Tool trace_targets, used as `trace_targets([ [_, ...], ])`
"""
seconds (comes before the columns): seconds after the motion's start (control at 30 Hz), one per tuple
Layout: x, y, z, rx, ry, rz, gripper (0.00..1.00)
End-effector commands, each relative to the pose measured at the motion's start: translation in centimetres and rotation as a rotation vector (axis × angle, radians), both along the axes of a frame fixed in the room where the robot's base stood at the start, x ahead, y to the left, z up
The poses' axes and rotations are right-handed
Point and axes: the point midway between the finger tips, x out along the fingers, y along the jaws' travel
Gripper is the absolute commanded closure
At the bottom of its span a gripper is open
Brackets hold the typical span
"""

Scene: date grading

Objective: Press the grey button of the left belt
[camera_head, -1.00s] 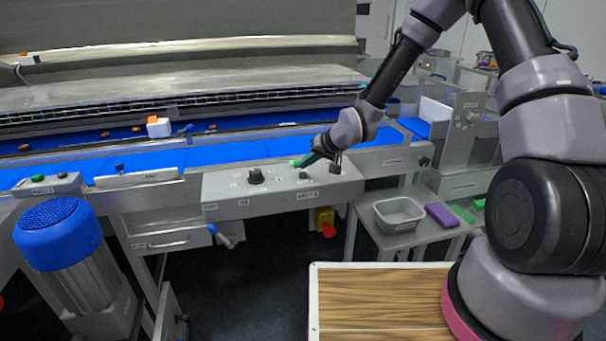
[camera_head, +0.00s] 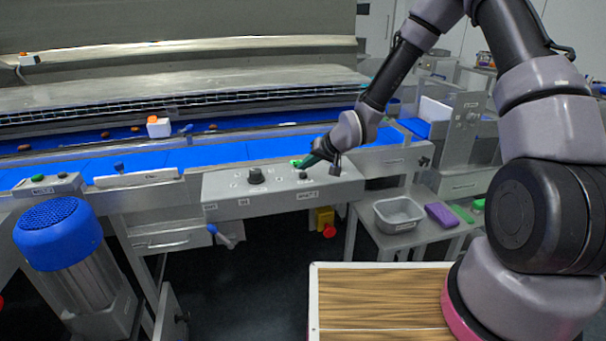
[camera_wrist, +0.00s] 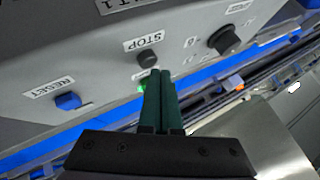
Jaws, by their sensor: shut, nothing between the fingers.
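A sloped grey control panel (camera_head: 225,190) stands at the front of the belt line. It carries a small dark grey button (camera_head: 303,175), which in the wrist view sits by a STOP label (camera_wrist: 147,58). A green button (camera_wrist: 142,86) is partly hidden behind my fingers. My gripper (camera_head: 302,163) is shut and empty, with dark green fingers. In the wrist view its fingertips (camera_wrist: 158,72) are just beside the grey button and overlap the green one; contact cannot be told. A smaller panel (camera_head: 48,187) at the far left has a green button (camera_head: 38,178) and a dark one (camera_head: 62,175).
A black knob (camera_head: 255,176) and, in the wrist view, a blue button by a RESET label (camera_wrist: 68,101) share the panel. The blue belt (camera_head: 150,162) runs behind. A blue-capped motor (camera_head: 58,232) stands left; a grey bin (camera_head: 399,222) and purple block (camera_head: 441,215) sit right.

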Motion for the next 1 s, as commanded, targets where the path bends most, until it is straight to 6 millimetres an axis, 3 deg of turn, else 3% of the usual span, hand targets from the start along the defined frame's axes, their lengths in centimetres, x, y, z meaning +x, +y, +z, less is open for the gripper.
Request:
trace_targets([
  [1.0, 0.0, 0.01, -0.89, 0.0, 0.0, 0.0, 1.0],
])
